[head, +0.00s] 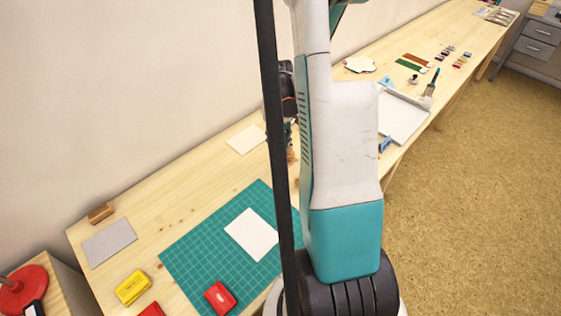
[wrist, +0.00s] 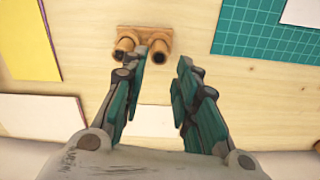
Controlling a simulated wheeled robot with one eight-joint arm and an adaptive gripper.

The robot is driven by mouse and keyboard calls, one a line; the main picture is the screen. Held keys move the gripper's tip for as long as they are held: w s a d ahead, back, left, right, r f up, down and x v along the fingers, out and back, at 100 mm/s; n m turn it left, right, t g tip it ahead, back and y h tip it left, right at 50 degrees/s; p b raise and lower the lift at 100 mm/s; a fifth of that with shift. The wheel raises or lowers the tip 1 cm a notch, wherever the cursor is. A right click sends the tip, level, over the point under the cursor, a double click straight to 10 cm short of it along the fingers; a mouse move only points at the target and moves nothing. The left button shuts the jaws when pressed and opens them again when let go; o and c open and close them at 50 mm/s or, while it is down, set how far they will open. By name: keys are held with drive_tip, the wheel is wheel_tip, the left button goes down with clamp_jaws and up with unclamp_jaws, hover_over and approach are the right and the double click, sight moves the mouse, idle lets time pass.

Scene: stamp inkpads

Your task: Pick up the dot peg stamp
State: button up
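A small wooden stand (wrist: 143,34) with two round wooden peg stamps shows at the top of the wrist view. One peg (wrist: 125,48) is on the left and the other peg (wrist: 159,55) on the right, both with dark round ends. I cannot tell which carries the dot. In the head view my arm and a black column hide most of the gripper and stand; a bit of orange wood (head: 291,156) shows.
A green cutting mat (head: 190,245) with a white card (head: 250,236) lies nearby. A yellow inkpad (head: 133,287) and red inkpad (head: 220,298) are near the front. A cream sheet (head: 246,139) lies behind; a white tray (head: 402,118) stands right. Bare wood surrounds the stand.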

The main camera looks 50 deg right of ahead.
sight(280, 151)
drive_tip(key=shift+s+d+f+b, duration=0.15)
drive_tip(key=shift+f+b, duration=0.55)
drive_tip(key=shift+f, duration=0.85)
drive_tip(key=shift+s+a+f+b, duration=0.15)
drive_tip(key=shift+f+b, duration=0.55)
drive_tip(key=shift+f, duration=0.85)
drive_tip(key=c, duration=0.6)
